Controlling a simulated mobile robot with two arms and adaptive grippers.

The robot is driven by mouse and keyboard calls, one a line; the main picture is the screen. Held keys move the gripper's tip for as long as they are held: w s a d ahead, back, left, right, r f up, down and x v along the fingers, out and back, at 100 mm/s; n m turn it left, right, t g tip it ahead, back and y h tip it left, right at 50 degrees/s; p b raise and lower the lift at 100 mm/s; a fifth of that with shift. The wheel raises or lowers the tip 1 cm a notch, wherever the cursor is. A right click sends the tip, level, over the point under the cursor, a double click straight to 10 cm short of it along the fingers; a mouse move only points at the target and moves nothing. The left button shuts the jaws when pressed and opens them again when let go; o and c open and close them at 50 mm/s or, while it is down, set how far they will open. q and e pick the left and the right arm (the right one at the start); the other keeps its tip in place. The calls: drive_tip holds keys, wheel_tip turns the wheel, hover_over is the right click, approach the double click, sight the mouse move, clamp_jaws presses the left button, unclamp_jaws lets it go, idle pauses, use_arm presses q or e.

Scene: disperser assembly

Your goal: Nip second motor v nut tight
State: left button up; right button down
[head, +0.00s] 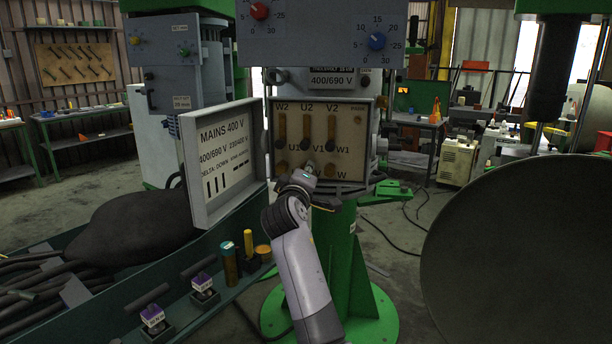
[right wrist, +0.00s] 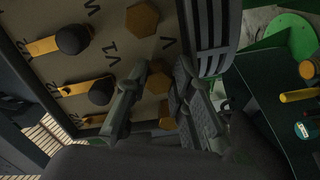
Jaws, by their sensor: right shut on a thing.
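The motor terminal box (head: 372,112) stands open, with a pale panel marked W2, U2, V2 above and U1, V1, W1 below. My right gripper (head: 312,171) reaches up from below to the V stud at the bottom middle of the panel. In the right wrist view, the two fingers of my right gripper (right wrist: 160,98) stand on either side of the brass-coloured V nut (right wrist: 157,83) and are shut on it. The fingers partly cover this nut. Another hex nut (right wrist: 142,19) is beside it, at the W position. My left gripper is out of view.
The open box lid (head: 225,165) with the MAINS 400 V label hangs just left of the panel. A green trough (head: 200,318) with small parts is at lower left. A large dark round disc (head: 520,230) fills the right side.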

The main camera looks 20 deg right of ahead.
drive_tip(key=shift+f, duration=0.2)
drive_tip(key=c, duration=1.4)
unclamp_jaws()
drive_tip(key=shift+r, duration=0.1)
drive_tip(key=v, duration=0.7)
drive_tip(key=shift+s, duration=0.25)
drive_tip(key=shift+a, duration=0.1)
